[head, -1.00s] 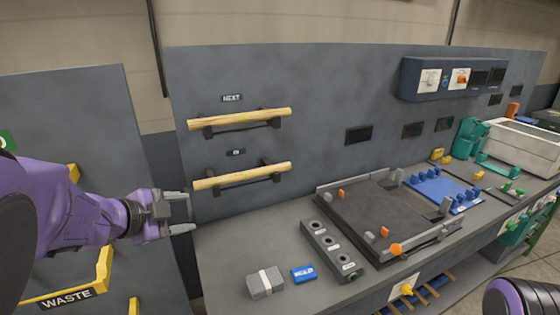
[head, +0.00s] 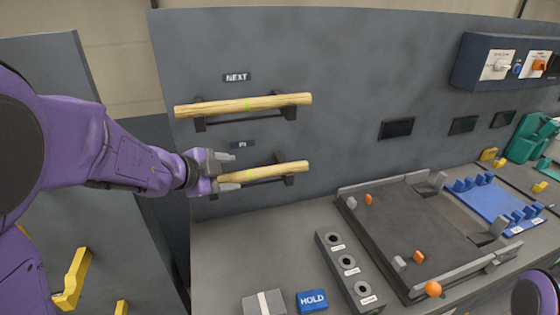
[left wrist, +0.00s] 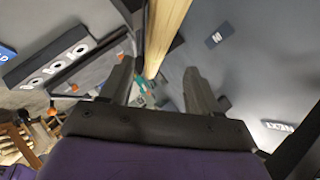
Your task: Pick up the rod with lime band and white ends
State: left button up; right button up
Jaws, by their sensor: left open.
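Two pale wooden rods rest level on brackets on the grey back panel. The upper rod (head: 285,100), under the NEXT sign, shows a faint lime band at its middle. The lower rod (head: 290,169) lies under a smaller sign; its band is hard to make out. White ends cannot be made out on either. My left gripper (head: 235,172) is open at the lower rod's left part, one finger above and one below it in the head view. In the left wrist view a rod (left wrist: 166,35) runs between the open fingers (left wrist: 165,85), not gripped. My right gripper is out of view.
The bench below holds a grey block (head: 264,303), a blue HOLD block (head: 312,300), a strip with several holes (head: 329,259) and a dark fixture tray (head: 400,235). A blue rack (head: 488,203) stands further right. Yellow brackets (head: 73,277) are at lower left.

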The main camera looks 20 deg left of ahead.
aim_at(247, 174)
pick_arm(q)
jog(key=b+x, duration=0.1)
jog(key=x, duration=0.1)
jog(key=b+x, duration=0.1)
jog(key=x, duration=0.2)
jog(key=shift+d+f, duration=0.3)
jog(key=shift+d, duration=0.15)
jog(key=shift+w, duration=0.3)
jog(key=shift+s, duration=0.1)
grip_shut()
